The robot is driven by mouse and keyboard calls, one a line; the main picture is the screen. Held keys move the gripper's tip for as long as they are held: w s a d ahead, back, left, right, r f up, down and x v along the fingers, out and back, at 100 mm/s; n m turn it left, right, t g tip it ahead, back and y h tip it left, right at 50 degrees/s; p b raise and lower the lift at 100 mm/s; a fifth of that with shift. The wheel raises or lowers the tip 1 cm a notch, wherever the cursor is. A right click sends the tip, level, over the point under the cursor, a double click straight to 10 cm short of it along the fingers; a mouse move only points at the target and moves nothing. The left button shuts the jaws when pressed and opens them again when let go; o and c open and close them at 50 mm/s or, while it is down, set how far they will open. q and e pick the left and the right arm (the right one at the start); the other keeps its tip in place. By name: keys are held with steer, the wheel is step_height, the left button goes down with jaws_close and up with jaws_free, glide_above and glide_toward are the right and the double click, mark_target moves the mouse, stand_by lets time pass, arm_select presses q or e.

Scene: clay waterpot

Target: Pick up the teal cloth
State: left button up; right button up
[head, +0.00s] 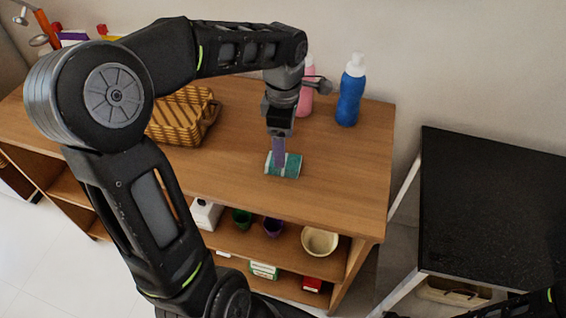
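The teal cloth (293,166) is a small folded or rolled piece with a pale part, on the wooden top of the shelf unit (345,180). My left gripper (279,164) points straight down at it, and its purple-grey finger covers part of the cloth's left half. I see the fingers edge-on, so I cannot tell whether they are apart or closed on the cloth. The cloth appears to rest on the wood. My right gripper is not in view; only a bit of dark arm shows at the bottom right corner.
A blue bottle (349,95) and a pink bottle (306,97) stand behind the gripper. A woven basket (184,116) is to the left. Lower shelves hold a cream bowl (319,241), cups and boxes. A black-topped table (490,205) stands right. The wood right of the cloth is clear.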

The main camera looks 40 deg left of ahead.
arm_select(q)
steer(key=shift+s+f+p, duration=0.1)
steer(key=shift+f+p, duration=0.35)
steer(key=shift+f, duration=2.15)
steer(key=c, duration=1.4)
step_height(320, 180, up, 10)
steer(key=shift+r+b, duration=0.1)
steer(key=shift+b, duration=0.25)
